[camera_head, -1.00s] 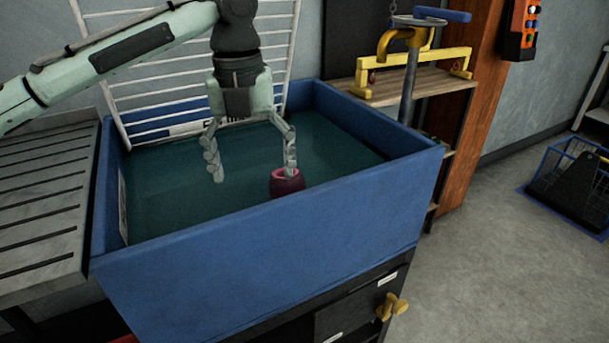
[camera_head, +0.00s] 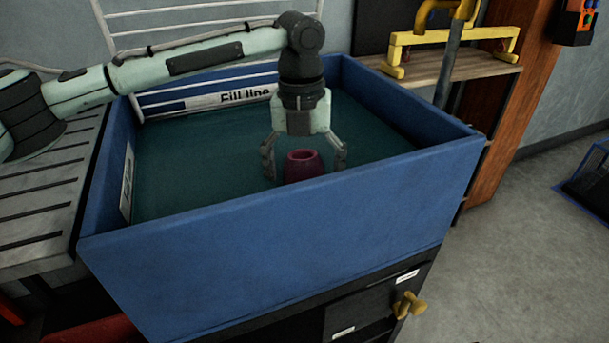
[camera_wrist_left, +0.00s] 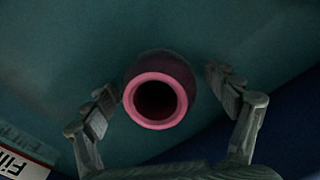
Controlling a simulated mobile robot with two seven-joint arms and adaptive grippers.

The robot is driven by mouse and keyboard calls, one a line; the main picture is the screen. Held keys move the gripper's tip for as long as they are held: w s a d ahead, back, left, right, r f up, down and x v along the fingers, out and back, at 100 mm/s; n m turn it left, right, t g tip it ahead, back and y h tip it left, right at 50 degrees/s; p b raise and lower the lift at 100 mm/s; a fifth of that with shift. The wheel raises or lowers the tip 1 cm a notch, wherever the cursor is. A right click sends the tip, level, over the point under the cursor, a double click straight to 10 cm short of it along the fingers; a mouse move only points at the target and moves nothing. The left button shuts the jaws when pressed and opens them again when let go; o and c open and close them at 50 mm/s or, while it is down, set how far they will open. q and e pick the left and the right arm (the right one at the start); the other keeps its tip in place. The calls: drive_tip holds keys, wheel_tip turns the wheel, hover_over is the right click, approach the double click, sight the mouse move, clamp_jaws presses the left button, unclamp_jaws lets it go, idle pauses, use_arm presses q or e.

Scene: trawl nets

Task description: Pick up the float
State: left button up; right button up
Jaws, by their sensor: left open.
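The float (camera_head: 303,165) is a dark magenta, barrel-shaped piece with a pink rim and a hole in its top. It stands upright in the blue tank (camera_head: 290,225), near the front wall, which hides its lower end in the head view. My left gripper (camera_head: 305,172) points down with its fingers open on either side of the float. In the left wrist view the float (camera_wrist_left: 157,100) shows its pink ring between the two fingers (camera_wrist_left: 165,98), with a gap on each side. My right gripper is not in view.
The tank holds dark green water (camera_head: 205,165). A white "Fill line" label (camera_head: 235,97) is on its back wall. A slatted grey table (camera_head: 45,185) adjoins on the left. A wooden shelf (camera_head: 470,70) with a yellow rack (camera_head: 455,42) stands at the back right.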

use_arm(q)
drive_tip(key=shift+f, duration=0.1)
drive_tip(key=shift+c, duration=0.3)
drive_tip(key=c, duration=1.2)
